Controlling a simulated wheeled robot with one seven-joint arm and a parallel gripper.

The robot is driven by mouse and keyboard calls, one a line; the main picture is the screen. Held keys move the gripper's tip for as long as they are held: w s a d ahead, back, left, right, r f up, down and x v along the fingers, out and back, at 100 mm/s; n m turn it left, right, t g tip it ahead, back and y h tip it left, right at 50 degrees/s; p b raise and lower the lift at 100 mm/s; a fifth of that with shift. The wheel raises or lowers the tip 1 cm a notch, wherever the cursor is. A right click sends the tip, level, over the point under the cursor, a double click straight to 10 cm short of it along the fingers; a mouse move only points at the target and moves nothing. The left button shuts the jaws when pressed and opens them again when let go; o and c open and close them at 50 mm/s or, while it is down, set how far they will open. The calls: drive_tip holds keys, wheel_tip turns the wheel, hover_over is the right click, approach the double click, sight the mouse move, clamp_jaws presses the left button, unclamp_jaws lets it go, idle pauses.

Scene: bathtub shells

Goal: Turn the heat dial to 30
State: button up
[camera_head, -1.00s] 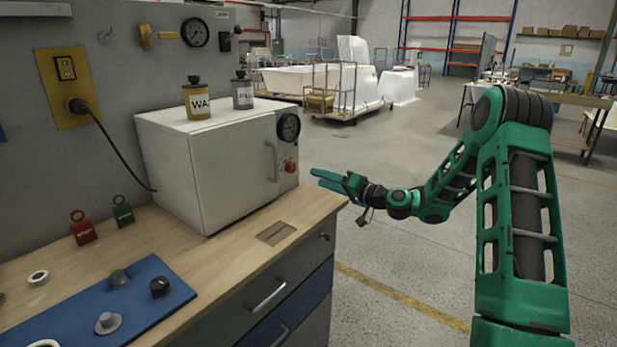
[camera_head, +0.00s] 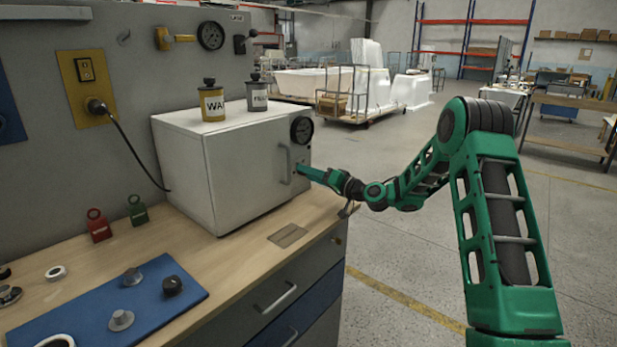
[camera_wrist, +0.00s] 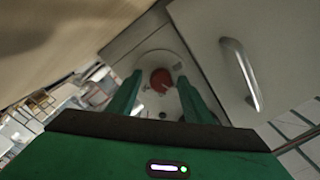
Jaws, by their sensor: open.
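The white oven (camera_head: 180,165) stands on the bench, with its handled door on the front. In the wrist view a red knob (camera_wrist: 161,79) with a small pale mark sits on a round pale plate; I take it as the heat dial. Its numbers are too small to read. My gripper (camera_wrist: 160,76) is open, with one green finger on either side of the knob. I cannot tell if the fingers touch it. In the head view my gripper (camera_head: 304,172) is at the oven's right front edge and hides the knob.
A black round gauge (camera_head: 302,130) is above the knob. The door handle (camera_wrist: 240,75) is close to the right of my fingers. Two labelled cans (camera_head: 212,104) stand on the oven. A blue mat (camera_head: 150,290) with several knobs lies on the bench.

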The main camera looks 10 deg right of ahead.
drive_tip(key=shift+w+a, duration=0.15)
drive_tip(key=shift+w, duration=0.05)
drive_tip(key=c, duration=1.1)
drive_tip(key=shift+o, duration=0.2)
drive_tip(key=shift+f+n, duration=0.1)
drive_tip(key=shift+n, duration=0.9)
drive_tip(key=o, duration=1.1)
drive_tip(key=shift+c, duration=0.2)
